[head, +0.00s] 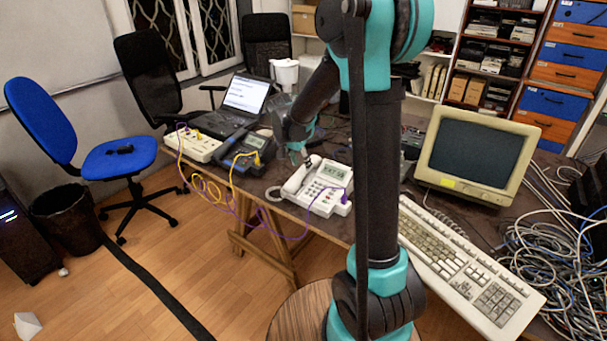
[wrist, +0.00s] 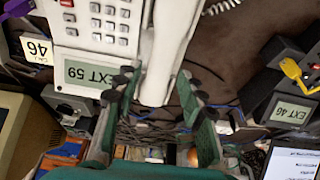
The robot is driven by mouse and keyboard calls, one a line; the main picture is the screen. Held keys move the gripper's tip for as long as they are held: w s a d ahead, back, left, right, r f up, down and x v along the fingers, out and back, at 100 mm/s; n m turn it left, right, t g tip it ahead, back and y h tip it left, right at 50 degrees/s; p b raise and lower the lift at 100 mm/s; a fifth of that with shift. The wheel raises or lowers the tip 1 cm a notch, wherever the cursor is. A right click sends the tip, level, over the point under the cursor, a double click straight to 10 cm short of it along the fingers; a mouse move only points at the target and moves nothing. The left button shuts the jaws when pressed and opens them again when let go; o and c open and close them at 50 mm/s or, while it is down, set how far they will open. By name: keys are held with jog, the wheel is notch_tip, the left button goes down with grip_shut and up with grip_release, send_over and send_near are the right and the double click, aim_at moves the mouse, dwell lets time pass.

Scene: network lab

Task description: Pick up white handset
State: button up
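The white handset (head: 301,176) lies along the left side of a white desk phone (head: 328,190) on the desk; its curled cord hangs toward the desk's front. In the wrist view the handset (wrist: 167,45) runs down from the top, beside the phone's keypad and its "EXT 59" label (wrist: 90,73). My gripper (head: 299,158) is just above the handset's far end. In the wrist view my gripper (wrist: 156,80) is open, with one finger on each side of the handset's end. I cannot tell whether either finger touches it.
A dark phone (head: 240,157) labelled "EXT 46" in the wrist view, a power strip (head: 195,143) and a laptop (head: 243,100) stand to the left. A monitor (head: 478,150), a keyboard (head: 460,275) and tangled cables (head: 560,255) are to the right. Purple and yellow cables hang over the front edge.

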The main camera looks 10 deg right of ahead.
aim_at(303, 169)
jog(key=x, duration=0.5)
jog(key=shift+a, duration=0.1)
